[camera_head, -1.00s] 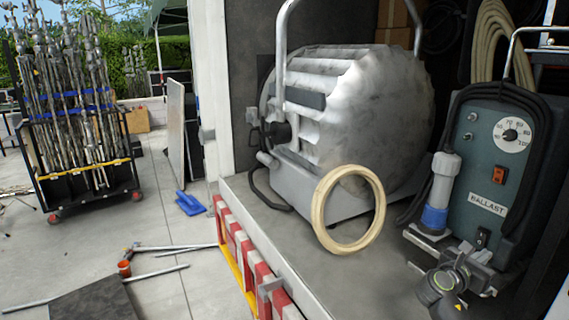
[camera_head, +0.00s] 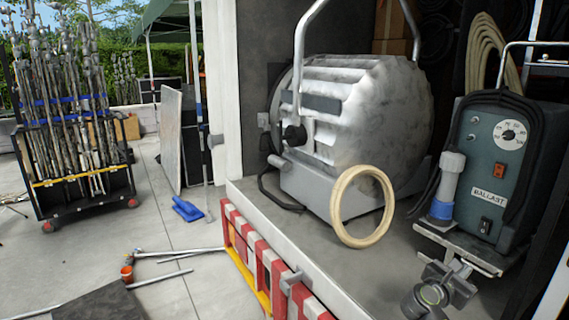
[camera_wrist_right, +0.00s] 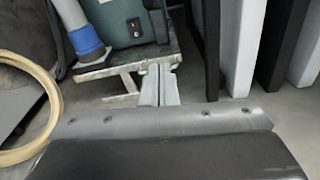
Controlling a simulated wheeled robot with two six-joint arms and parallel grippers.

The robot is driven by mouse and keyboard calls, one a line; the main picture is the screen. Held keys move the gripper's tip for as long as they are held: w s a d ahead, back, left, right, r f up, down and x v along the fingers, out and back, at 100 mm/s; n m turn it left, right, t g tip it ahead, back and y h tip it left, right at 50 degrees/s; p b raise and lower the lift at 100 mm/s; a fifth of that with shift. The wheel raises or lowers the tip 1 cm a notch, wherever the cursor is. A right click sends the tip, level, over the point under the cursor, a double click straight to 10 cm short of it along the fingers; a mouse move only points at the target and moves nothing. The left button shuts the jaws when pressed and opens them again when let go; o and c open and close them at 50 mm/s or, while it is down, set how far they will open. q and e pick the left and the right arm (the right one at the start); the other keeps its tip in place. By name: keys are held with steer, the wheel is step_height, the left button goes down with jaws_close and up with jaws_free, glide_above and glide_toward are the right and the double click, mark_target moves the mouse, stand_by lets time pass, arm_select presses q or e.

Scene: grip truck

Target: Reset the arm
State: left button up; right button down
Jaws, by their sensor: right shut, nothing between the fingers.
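My right gripper (camera_head: 457,272) is low at the right of the head view, in front of the ballast's stand. In the right wrist view its two fingers (camera_wrist_right: 160,86) are together with nothing between them. It looks apart from the stand, though the gap is hard to judge. My left gripper is not in view.
A large silver lamp (camera_head: 365,105) stands on the truck bed (camera_head: 315,262), with a cream ring (camera_head: 341,207) leaning before it. The teal ballast box (camera_head: 488,175) and a blue-and-white connector (camera_head: 447,190) are at right. Free paving (camera_head: 165,235) lies left of the striped truck edge.

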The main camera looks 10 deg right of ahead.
steer(key=s+a+f+m+g+y, duration=0.1)
steer(key=s+a+f+m+y, duration=0.35)
steer(key=s+f, duration=0.35)
steer(key=s+a+f+m+g+y, duration=0.1)
steer(key=s+a+f+m+y, duration=0.2)
steer(key=s+a+f+m, duration=0.4)
steer(key=s+a+f+m+g+y, duration=0.1)
steer(key=s+a+m+y, duration=0.3)
steer(key=s, duration=0.6)
steer(key=s+a+f+m+y, duration=0.1)
steer(key=s+a+m+y, duration=0.2)
steer(key=s+a+m, duration=0.55)
steer(key=s+d+f+n+g, duration=0.1)
steer(key=d+f, duration=0.1)
steer(key=f, duration=1.2)
steer(key=s+d+f+n+g, duration=0.1)
steer(key=d+f, duration=0.1)
steer(key=f, duration=1.1)
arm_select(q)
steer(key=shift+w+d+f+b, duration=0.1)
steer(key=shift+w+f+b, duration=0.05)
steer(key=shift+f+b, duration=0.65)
arm_select(e)
steer(key=s+a+f, duration=0.1)
steer(key=s+f, duration=1.3)
steer(key=f, duration=0.1)
steer(key=shift+a+f+g, duration=0.25)
steer(key=shift+a+g, duration=0.15)
steer(key=shift+s, duration=0.1)
